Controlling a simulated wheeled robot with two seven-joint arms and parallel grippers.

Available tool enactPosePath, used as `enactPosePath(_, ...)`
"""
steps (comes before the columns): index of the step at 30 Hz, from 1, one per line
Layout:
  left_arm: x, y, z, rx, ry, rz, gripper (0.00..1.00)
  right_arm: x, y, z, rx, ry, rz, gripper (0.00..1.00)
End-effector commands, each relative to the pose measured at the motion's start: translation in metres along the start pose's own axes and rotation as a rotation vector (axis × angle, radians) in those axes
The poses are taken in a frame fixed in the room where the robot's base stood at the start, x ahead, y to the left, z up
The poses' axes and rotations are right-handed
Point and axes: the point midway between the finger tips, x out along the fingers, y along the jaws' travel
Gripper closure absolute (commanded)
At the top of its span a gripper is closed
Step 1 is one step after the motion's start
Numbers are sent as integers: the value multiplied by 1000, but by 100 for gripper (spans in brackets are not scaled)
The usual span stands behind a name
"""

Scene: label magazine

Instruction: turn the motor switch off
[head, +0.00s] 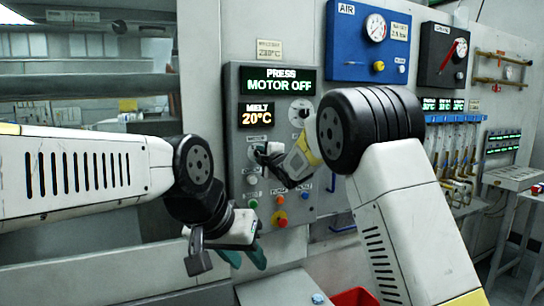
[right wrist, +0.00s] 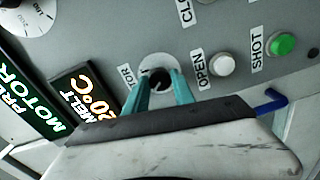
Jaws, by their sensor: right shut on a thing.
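The motor switch (right wrist: 158,80) is a small dark round knob on a pale round plate, under a label ending in "TOR" in the right wrist view. My right gripper (right wrist: 160,92) is shut on it, with one teal finger on each side. In the head view my right gripper (head: 268,151) is at the grey control panel (head: 237,185), largely hiding the switch. The display (head: 279,80) reads "PRESS MOTOR OFF". My left gripper (head: 245,258) is below the panel, its green fingertips apart with nothing seen between them.
The melt display (head: 255,115) reads 20°C. White OPEN (right wrist: 222,64) and green SHOT (right wrist: 283,44) buttons sit near the switch. A red button (head: 281,219) is low on the panel. A blue AIR box (head: 345,50) hangs above right; a red bin (head: 353,297) is below.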

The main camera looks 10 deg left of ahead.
Motion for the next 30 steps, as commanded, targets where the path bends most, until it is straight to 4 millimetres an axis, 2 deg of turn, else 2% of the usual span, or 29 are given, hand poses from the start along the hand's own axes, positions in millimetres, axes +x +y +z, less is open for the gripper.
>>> enactPosePath(5,0,0,0,0,0,0,64,0,-1,-1,-1,1,-2,100)
enactPosePath(6,0,0,0,0,0,0,64,0,-1,-1,-1,1,-2,68)
enactPosePath(9,0,0,0,0,0,0,64,0,-1,-1,-1,1,-2,48)
enactPosePath(20,0,0,0,0,0,0,64,-3,0,0,1,0,-1,48)
enactPosePath(23,0,0,0,0,0,0,64,-13,0,0,2,1,-1,48)
enactPosePath(30,0,0,0,0,0,0,64,-55,0,0,2,0,-1,48)
